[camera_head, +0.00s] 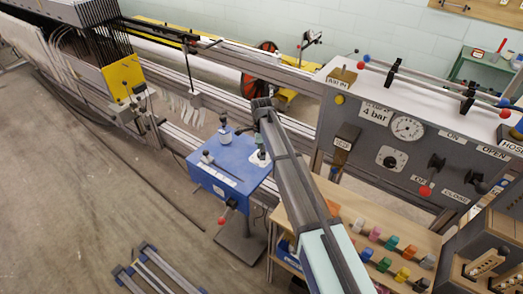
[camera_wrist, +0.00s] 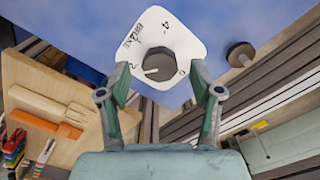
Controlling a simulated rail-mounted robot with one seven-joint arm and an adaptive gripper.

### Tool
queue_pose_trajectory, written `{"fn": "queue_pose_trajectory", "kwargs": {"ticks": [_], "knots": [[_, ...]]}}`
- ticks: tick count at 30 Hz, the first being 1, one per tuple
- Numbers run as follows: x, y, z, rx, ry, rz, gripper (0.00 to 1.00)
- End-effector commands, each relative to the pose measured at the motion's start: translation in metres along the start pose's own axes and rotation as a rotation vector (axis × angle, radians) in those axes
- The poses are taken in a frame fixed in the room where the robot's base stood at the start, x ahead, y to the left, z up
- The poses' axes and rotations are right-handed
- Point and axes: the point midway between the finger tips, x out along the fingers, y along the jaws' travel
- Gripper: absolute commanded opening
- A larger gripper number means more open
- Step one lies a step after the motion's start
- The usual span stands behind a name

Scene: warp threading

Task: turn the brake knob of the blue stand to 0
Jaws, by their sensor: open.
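The blue stand (camera_head: 228,168) is in the middle of the head view, and its blue top fills the upper wrist view. The brake knob (camera_wrist: 160,60) is dark and faceted, on a white plate (camera_wrist: 182,40) marked BRAKE with digits 4, 2 and 0. Its white pointer line sits at the lower left of the knob, towards the 2. My gripper (camera_wrist: 160,73) is open, with one green fingertip on each side of the knob and plate. I see no clear contact with the knob. In the head view my arm partly hides the plate.
A dark round post (camera_wrist: 240,54) stands on the blue top right of the plate. A wooden bench (camera_head: 345,215) with coloured spools is right of the stand. A grey pressure panel (camera_head: 385,130) rises behind it. Floor at left is mostly clear.

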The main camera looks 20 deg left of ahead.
Motion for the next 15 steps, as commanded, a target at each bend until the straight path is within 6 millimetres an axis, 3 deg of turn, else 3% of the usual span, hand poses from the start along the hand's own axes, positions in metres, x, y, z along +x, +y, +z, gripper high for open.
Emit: {"fn": "queue_pose_trajectory", "kwargs": {"ticks": [13, 15], "knots": [[0.0094, -0.0002, 0.0000, 0.000, 0.000, -0.001, 0.65], [0.0093, -0.0001, 0.0000, 0.000, 0.000, -0.001, 0.40]]}}
